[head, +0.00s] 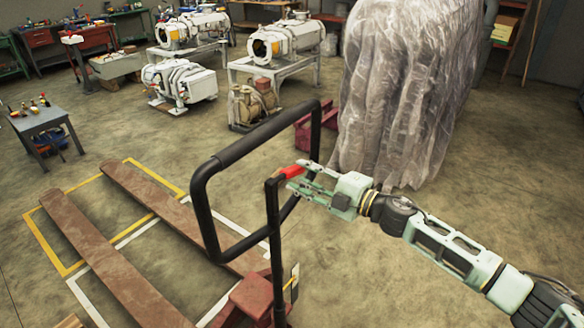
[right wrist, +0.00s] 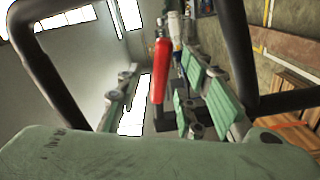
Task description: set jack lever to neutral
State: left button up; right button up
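The pallet jack's black loop handle (head: 204,215) stands upright on its post (head: 273,235), above a red jack body (head: 252,297). The red lever (head: 291,171) sticks out near the top of the post, inside the loop. My right gripper (head: 298,180) reaches in from the right at the lever. In the right wrist view the red lever (right wrist: 160,70) lies between the two green-padded fingers of the gripper (right wrist: 158,88), which are apart, with gaps showing beside the lever. Whether either finger touches it is unclear. My left gripper is out of view.
The handle loop also frames the gripper in the right wrist view (right wrist: 243,50). Brown planks (head: 110,260) lie on the floor by yellow and white lines. A plastic-wrapped stack (head: 405,90) stands behind my right arm. White vacuum machines (head: 285,40) stand farther back.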

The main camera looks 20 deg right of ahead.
aim_at(298, 174)
jog(key=x, duration=0.4)
jog(key=shift+s+a+p, duration=0.1)
jog(key=shift+s+p, duration=0.05)
jog(key=shift+p, duration=0.15)
grip_shut()
dwell(0.3)
